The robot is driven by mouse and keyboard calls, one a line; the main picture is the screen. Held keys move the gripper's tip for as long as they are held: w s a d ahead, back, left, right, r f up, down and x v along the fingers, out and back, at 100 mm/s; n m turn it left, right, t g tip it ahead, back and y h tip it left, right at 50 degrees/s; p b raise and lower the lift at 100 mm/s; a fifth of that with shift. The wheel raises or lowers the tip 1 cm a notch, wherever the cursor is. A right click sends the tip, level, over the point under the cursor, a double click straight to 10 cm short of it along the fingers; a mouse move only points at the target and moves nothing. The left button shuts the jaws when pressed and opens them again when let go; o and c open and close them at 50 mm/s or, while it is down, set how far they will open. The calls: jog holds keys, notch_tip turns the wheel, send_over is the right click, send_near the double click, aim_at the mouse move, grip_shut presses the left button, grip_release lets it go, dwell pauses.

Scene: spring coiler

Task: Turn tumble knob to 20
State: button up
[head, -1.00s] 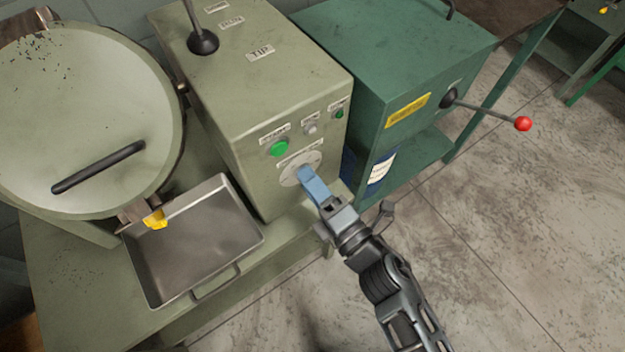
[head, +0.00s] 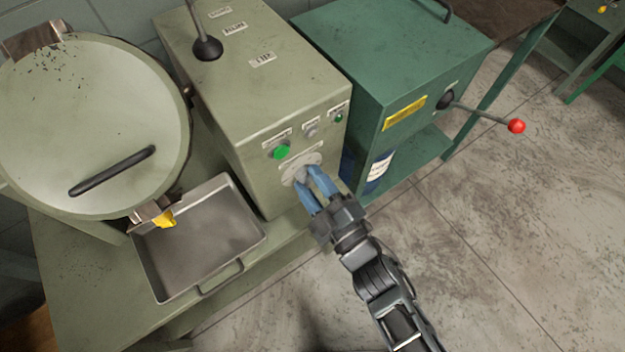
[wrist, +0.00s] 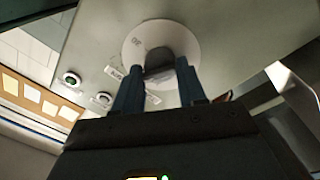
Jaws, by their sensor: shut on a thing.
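The tumble knob's pale round dial (head: 301,166) is on the front of the beige control box, below a label and the green button. In the wrist view the dial (wrist: 187,40) shows a printed number that looks like 30 near its upper left. The dark knob (wrist: 160,62) at its middle sits between the two blue fingers. My gripper (head: 316,186) reaches it from the front and is shut on the knob; it also shows in the wrist view (wrist: 158,85). The fingers hide part of the dial, and the pointer's setting cannot be read.
A green button (head: 281,152), a small grey button (head: 311,131) and a smaller green one (head: 339,118) sit above the knob. A metal tray (head: 160,272) lies left, under the round drum (head: 85,125). A red-tipped lever (head: 516,126) sticks out at right.

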jog(key=shift+s+d+f+m, duration=0.1)
jog(key=shift+f+m, duration=0.15)
jog(key=shift+m, duration=0.05)
dwell(0.4)
jog(key=o, duration=1)
jog(key=shift+r, duration=0.15)
jog(key=shift+b+v, duration=0.35)
jog(key=shift+v, duration=3.45)
